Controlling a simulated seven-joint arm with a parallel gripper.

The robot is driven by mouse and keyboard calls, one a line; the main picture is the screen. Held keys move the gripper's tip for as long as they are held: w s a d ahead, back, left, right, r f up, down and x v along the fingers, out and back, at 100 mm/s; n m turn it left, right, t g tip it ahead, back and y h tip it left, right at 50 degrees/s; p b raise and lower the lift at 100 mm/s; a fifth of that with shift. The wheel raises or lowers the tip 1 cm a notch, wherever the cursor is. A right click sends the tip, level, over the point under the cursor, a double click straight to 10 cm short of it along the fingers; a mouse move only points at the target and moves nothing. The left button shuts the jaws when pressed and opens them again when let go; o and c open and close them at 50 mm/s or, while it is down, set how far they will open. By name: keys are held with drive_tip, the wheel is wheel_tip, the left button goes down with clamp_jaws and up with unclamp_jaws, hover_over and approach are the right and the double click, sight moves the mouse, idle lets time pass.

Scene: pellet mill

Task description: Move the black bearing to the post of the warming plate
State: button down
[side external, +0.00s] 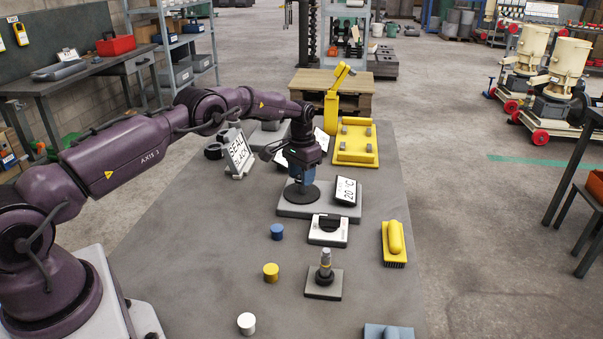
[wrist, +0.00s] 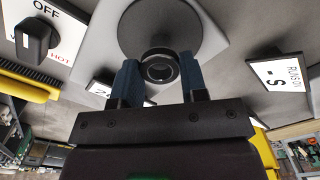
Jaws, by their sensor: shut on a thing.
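My gripper (side external: 301,185) points down over the warming plate, its blue fingers low above the plate's dark round disc (side external: 287,195). In the wrist view my gripper (wrist: 159,66) is shut on the black bearing (wrist: 160,68), a dark ring between the two fingertips. The warming plate is a grey slab (side external: 297,211) with a "20 °C" display (side external: 346,191); its dark disc (wrist: 160,25) shows behind the bearing in the wrist view. The plate's post is hidden, and I cannot tell whether the bearing is around it. In the side view the fingers largely hide the bearing.
An OFF/HOT knob box (side external: 328,230) stands in front of the plate. Nearer are a stepped shaft (side external: 325,270), a blue cap (side external: 277,231), a yellow cap (side external: 271,272), a white cap (side external: 246,323) and a yellow brush (side external: 394,243). A yellow fixture (side external: 356,145) and a sign (side external: 238,151) stand behind.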

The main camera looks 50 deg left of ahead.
drive_tip(key=shift+f, duration=0.15)
unclamp_jaws()
idle(0.5)
idle(0.4)
wheel_tip(320, 180, up, 9)
idle(1.2)
